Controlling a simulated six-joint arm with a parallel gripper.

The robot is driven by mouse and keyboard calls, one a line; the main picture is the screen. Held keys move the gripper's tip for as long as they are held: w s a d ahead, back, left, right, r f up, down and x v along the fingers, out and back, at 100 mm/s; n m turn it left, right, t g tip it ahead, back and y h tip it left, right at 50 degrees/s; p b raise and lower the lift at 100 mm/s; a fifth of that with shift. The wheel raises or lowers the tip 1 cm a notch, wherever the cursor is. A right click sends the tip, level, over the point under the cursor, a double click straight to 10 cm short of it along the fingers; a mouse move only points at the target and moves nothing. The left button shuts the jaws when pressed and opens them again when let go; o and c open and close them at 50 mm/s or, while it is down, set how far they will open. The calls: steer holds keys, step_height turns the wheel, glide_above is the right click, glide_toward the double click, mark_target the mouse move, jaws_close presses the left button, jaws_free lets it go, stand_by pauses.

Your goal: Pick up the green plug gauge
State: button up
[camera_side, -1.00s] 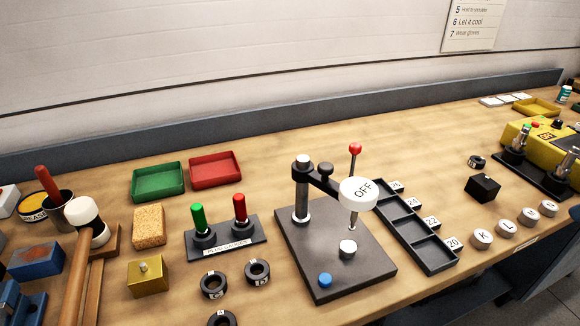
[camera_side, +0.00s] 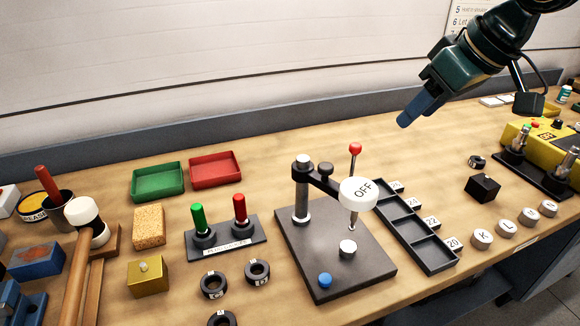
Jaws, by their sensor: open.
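The green plug gauge (camera_side: 198,219) stands upright in a dark labelled stand (camera_side: 227,243), left of the red plug gauge (camera_side: 240,208) in the same stand. Only its green handle and dark collar show; its lower end is hidden in the stand. My gripper (camera_side: 404,124) is at the upper right, above the back of the bench, far to the right of the green plug gauge. It is open and holds nothing that I can see.
A dial stand (camera_side: 355,262) with a red-knobbed lever is right of the gauges. A green tray (camera_side: 157,180) and a red tray (camera_side: 215,171) lie behind them. A sponge (camera_side: 148,226) and a brass block (camera_side: 148,278) are left; black rings (camera_side: 258,272) are in front.

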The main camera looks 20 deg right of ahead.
steer(key=w+a+f+n+y, duration=0.15)
steer(key=w+a, duration=0.25)
steer(key=a, duration=0.4)
steer(key=w+a+f+h, duration=0.1)
steer(key=w+a+f, duration=0.25)
steer(key=a, duration=0.45)
steer(key=n+y, duration=0.1)
steer(key=n, duration=0.1)
glide_toward(195, 214)
steer(key=shift+w+d+x, duration=0.15)
steer(key=shift+x, duration=1.05)
steer(key=shift+w+d+x, duration=0.1)
steer(key=shift+w+x, duration=0.1)
steer(key=shift+x, duration=1.05)
steer(key=shift+w+d+x, duration=0.15)
steer(key=shift+x, duration=1.05)
steer(key=shift+r, duration=0.15)
steer(key=shift+x, duration=2.55)
steer(key=shift+s, duration=0.1)
steer(key=shift+c, duration=0.2)
steer(key=shift+a, duration=0.1)
jaws_close()
